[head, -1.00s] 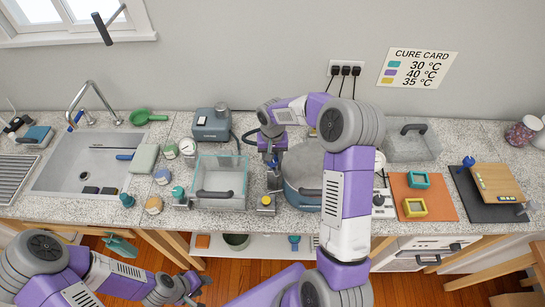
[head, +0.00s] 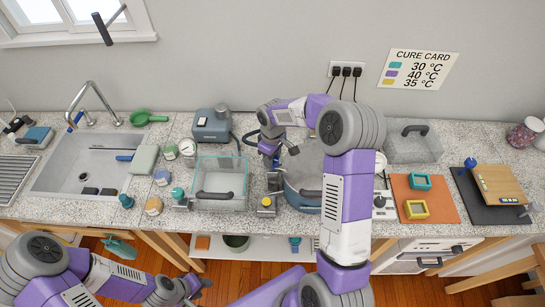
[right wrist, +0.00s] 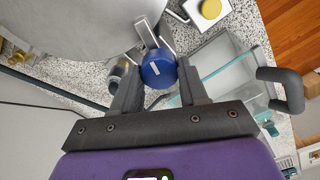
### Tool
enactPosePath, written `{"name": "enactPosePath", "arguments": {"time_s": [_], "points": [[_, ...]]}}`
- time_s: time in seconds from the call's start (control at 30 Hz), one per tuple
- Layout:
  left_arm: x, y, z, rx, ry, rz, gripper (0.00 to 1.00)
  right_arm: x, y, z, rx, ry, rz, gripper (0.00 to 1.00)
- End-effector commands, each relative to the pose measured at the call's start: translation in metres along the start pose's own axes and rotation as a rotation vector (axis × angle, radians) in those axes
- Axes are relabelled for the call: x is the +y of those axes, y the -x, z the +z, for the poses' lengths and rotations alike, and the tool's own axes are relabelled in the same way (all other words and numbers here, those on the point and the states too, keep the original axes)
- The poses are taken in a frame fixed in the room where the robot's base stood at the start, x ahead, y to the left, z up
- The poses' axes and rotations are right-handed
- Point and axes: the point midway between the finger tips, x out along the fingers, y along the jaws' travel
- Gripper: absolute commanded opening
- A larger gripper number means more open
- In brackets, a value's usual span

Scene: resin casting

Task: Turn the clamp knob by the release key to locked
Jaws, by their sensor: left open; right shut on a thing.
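A blue clamp knob (right wrist: 158,70) with a white line on its face sits between the fingertips of my right gripper (right wrist: 157,80) in the right wrist view. A metal clamp arm (right wrist: 147,35) runs from it to the rim of a round grey pot (head: 300,170). In the head view my right gripper (head: 272,155) is at the pot's left rim and hides most of the knob. My left gripper (head: 192,290) is open and empty, low in front of the counter. I cannot tell which part is the release key.
A clear bin (head: 220,200) with a dark handle stands left of the pot, and a yellow-topped fitting (head: 266,202) sits between them. A grey pump-like box (head: 211,127) is behind. Orange (head: 440,190) and black (head: 485,207) mats lie right, the sink (head: 80,165) left.

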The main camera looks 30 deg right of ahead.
Motion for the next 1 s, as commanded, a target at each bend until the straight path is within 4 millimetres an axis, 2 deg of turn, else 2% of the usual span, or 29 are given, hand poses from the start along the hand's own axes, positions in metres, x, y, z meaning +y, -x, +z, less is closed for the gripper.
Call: {"name": "enactPosePath", "arguments": {"time_s": [0.4,1.0], "points": [[0.0006,0.0017,0.0001,0.0,0.0,0.0,0.43,-0.0001,0.0016,-0.0016,0.005,0.24,0.003,0.13],[0.0007,0.002,0.0001,0.0,0.0,0.0,0.43,-0.0002,0.0015,-0.0016,0.005,0.295,0.004,0.13]]}}
